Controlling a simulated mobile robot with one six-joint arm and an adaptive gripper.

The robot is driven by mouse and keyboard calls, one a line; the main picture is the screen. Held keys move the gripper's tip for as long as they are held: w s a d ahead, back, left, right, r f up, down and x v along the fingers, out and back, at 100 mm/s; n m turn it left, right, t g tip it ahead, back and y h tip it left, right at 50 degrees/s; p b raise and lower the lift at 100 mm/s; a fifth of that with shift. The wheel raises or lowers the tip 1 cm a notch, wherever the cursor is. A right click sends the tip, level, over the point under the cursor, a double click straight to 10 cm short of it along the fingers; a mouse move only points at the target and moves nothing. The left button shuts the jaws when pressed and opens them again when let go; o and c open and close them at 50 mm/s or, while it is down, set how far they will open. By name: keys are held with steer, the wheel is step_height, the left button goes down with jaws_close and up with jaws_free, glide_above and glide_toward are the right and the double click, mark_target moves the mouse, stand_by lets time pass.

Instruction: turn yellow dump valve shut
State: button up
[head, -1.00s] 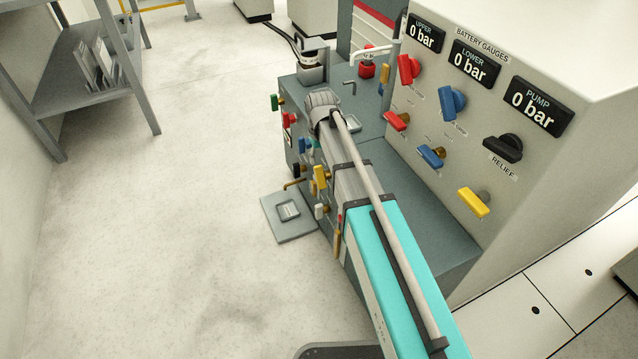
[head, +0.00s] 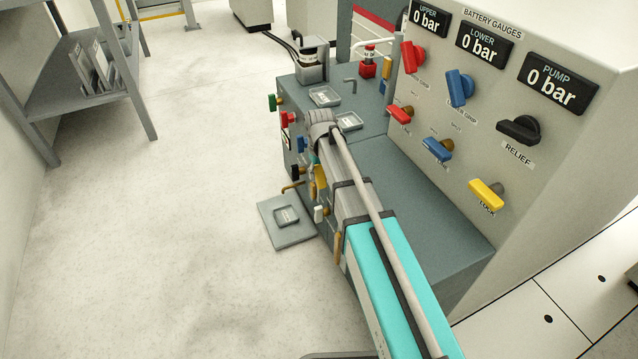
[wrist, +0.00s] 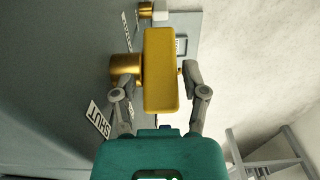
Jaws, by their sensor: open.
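In the wrist view a yellow valve handle (wrist: 160,70) on a brass stem (wrist: 125,70) fills the middle, its long side running up and down the picture. My gripper (wrist: 157,84) is open, with one finger on each side of the handle. I cannot tell whether either finger touches it. A "SHUT" label (wrist: 98,121) is on the grey face to the left. In the head view a yellow handle (head: 320,180) shows on the cabinet's side, partly hidden by my arm. My gripper is mostly hidden there behind my arm.
Red (head: 288,119), green (head: 275,102) and other handles sit close by on the cabinet side. Another yellow handle (head: 487,195), labelled "LOCK", is on the gauge panel (head: 480,120). A grey plate (head: 288,235) lies below. The floor at left is clear up to a shelf (head: 85,100).

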steer(key=shift+f+b, duration=0.85)
steer(key=shift+f, duration=0.3)
jaws_close()
